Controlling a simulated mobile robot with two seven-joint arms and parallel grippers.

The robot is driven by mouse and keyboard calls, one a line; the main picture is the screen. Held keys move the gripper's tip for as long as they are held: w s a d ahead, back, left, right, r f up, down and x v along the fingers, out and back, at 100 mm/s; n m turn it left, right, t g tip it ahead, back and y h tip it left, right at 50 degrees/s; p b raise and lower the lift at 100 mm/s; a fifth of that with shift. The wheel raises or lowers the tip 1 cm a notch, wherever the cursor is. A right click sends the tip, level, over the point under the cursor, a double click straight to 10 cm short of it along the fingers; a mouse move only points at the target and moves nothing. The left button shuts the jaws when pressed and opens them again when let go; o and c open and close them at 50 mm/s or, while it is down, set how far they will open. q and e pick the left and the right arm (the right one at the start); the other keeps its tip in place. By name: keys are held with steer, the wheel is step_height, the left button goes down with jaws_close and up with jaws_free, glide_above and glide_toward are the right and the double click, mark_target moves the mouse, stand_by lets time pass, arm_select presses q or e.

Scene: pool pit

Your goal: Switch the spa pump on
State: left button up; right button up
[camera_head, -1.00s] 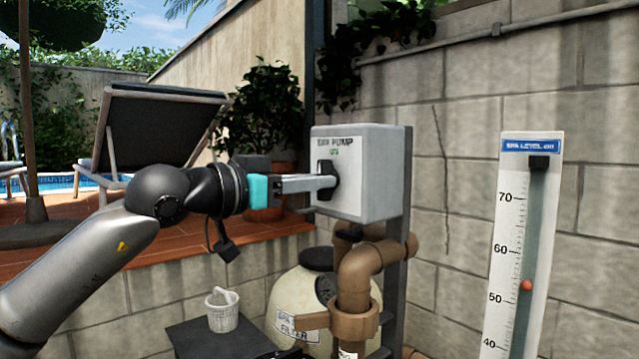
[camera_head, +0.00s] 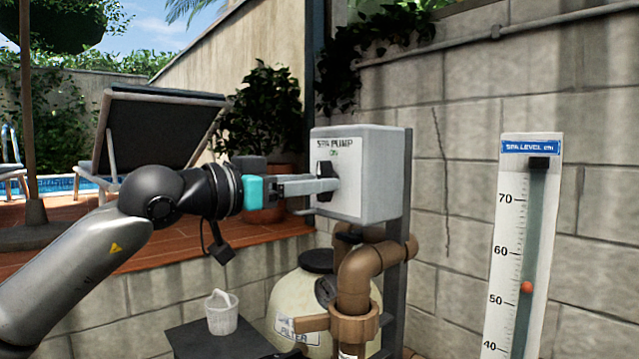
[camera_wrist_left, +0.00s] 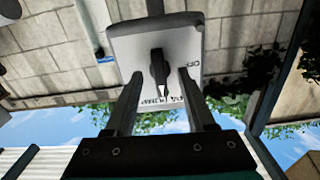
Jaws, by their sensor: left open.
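The grey spa pump box (camera_head: 375,175) stands on a post, with "SPA PUMP" and small green lettering on its front. Its black knob (camera_head: 325,178) shows on the front face, partly behind my fingers. In the left wrist view the knob (camera_wrist_left: 157,68) is upright in the picture, its pale-marked end toward the "SPA PUMP" lettering. My left gripper (camera_head: 325,185) is open at the box front. In the wrist view its fingers (camera_wrist_left: 159,80) stand on either side of the knob, with visible gaps. My right gripper is not in view.
A spa level gauge (camera_head: 520,240) stands at right, its orange marker a little above 50. Brown pipes (camera_head: 360,270) and a cream filter tank (camera_head: 290,295) are below the box. A white basket (camera_head: 221,312) sits on a dark stand. A block wall is behind.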

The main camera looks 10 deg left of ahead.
arm_select(q)
steer(key=b+v, duration=0.3)
steer(key=v, duration=0.3)
steer(key=shift+s+a, duration=0.15)
steer(key=shift+s, duration=0.1)
stand_by(1.0)
